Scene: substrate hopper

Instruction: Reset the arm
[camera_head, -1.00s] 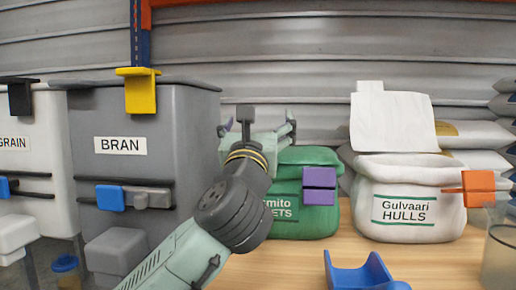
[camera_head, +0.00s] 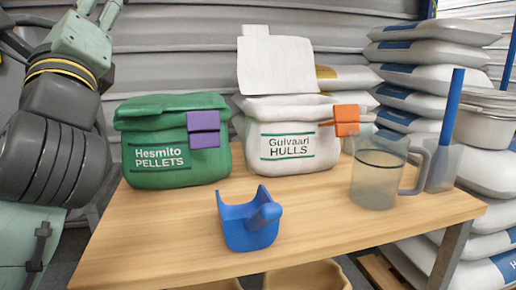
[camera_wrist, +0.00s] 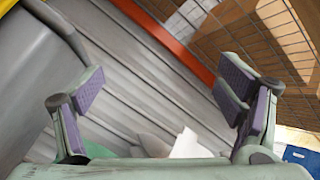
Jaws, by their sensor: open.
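My gripper (camera_wrist: 165,105) is open and empty in the wrist view, its two purple-padded fingers wide apart. Behind them is the grey corrugated wall. In the head view my arm stands at the left edge, raised, and the fingertips are cut off by the top of the picture. The gripper touches nothing that I can see.
A wooden table (camera_head: 330,238) holds a green pellets bag (camera_head: 172,172), a white hulls bag (camera_head: 300,165), a blue scoop (camera_head: 250,235) and a clear jug (camera_head: 375,185). Stacked sacks (camera_head: 420,80) stand at the right. A grey bin (camera_wrist: 30,80) is at left in the wrist view.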

